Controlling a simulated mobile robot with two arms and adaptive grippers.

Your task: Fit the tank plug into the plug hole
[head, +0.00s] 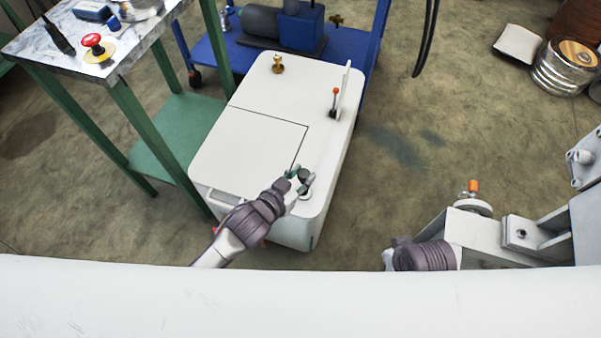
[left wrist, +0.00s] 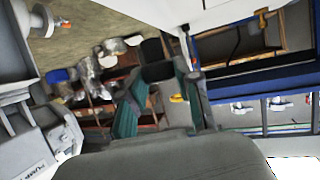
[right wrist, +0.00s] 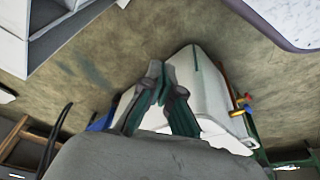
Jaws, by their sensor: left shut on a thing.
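The white tank (head: 245,135) stands on the floor in the middle of the head view. My left gripper (head: 298,177) is over the near right corner of its top. It is shut on the tank plug (head: 305,174), a small dark piece that also shows between the fingertips in the left wrist view (left wrist: 157,62). A round ring, seemingly the plug hole (head: 306,191), shows beside the fingers, partly covered. I cannot tell whether the plug touches it. My right gripper (right wrist: 162,72) looks shut and empty in its wrist view, with the tank beyond it.
A brass fitting (head: 278,64) and an orange-tipped lever (head: 335,100) rise from the tank top. A green-legged table (head: 117,90) stands close on the left. A blue cart (head: 345,45) is behind.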

